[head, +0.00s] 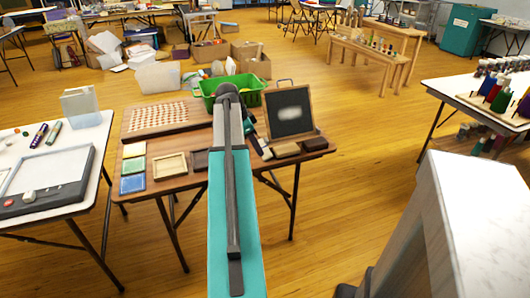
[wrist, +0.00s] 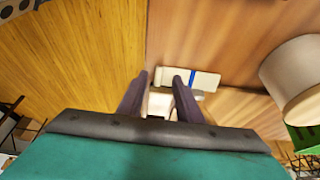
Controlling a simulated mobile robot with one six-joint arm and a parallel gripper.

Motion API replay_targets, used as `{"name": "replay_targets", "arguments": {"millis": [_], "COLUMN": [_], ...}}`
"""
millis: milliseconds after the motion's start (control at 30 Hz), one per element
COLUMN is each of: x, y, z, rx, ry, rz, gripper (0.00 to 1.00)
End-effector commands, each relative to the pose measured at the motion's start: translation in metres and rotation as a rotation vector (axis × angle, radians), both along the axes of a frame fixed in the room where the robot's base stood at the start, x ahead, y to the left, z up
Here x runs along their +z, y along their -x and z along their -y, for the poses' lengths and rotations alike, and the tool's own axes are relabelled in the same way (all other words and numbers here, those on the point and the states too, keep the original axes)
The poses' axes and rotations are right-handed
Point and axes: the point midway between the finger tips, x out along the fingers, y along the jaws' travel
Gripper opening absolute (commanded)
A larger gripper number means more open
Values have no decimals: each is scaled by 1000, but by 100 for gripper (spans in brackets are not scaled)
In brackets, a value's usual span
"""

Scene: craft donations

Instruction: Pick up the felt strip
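My gripper (wrist: 161,77) shows in the wrist view with its two dark fingers apart, above the edge of a brown wooden table (wrist: 225,30). A pale block with a blue band (wrist: 203,80) lies just beyond the fingertips. A small whitish piece (wrist: 160,103) shows between the fingers; I cannot tell whether it touches them. I cannot pick out the felt strip for certain in either view.
A green crate (head: 252,91) stands at the table's back, with a framed slate (head: 291,111) at right and a pegboard (head: 160,117) at left. Small trays (head: 170,166) lie in front. A white cylinder (wrist: 292,75) is right of my gripper.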

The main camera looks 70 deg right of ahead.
Motion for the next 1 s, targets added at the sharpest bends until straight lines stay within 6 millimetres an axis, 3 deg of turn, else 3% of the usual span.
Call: {"name": "replay_targets", "arguments": {"millis": [267,700,1000], "x": [-2,-41,-48], "y": [1,14,16], "z": [1,9,11], "rx": [-1,-3,-2], "ry": [0,-1,1], "rz": [0,-1,0], "gripper": [32,32,32]}}
